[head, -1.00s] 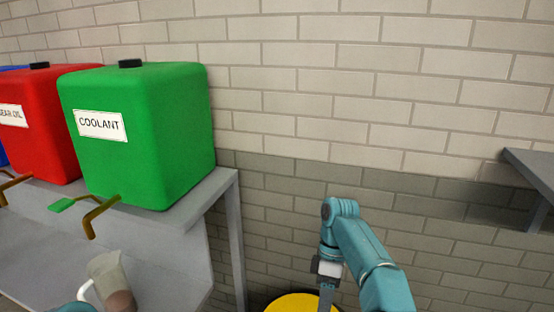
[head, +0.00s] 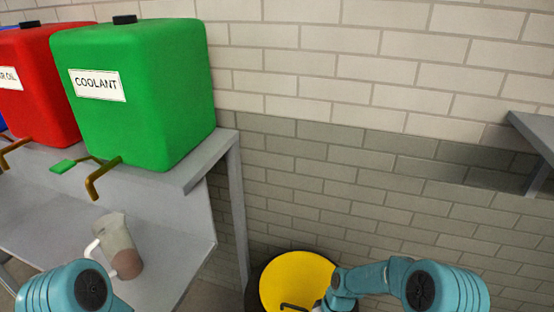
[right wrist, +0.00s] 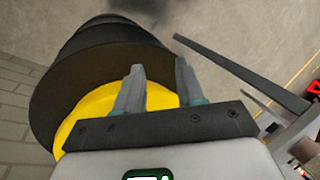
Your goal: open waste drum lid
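The waste drum (head: 252,285) is dark with a round yellow lid (head: 290,272) and stands on the floor against the wall. A dark bent handle (head: 292,307) shows at the lid's near side, cut by the frame edge. In the right wrist view the yellow lid (right wrist: 92,108) lies behind my right gripper (right wrist: 158,76). Its two fingers are apart with nothing seen between them, and the fingertips overlap the drum's dark side. I cannot tell whether they touch it. In the head view my right arm reaches over the lid's right edge. My left gripper is out of view.
A grey shelf unit (head: 232,190) stands left of the drum, bearing green coolant (head: 140,95) and red oil (head: 38,85) tanks with taps. A pitcher (head: 117,232) with brownish content sits on the lower shelf. Another grey shelf (head: 535,130) is at right.

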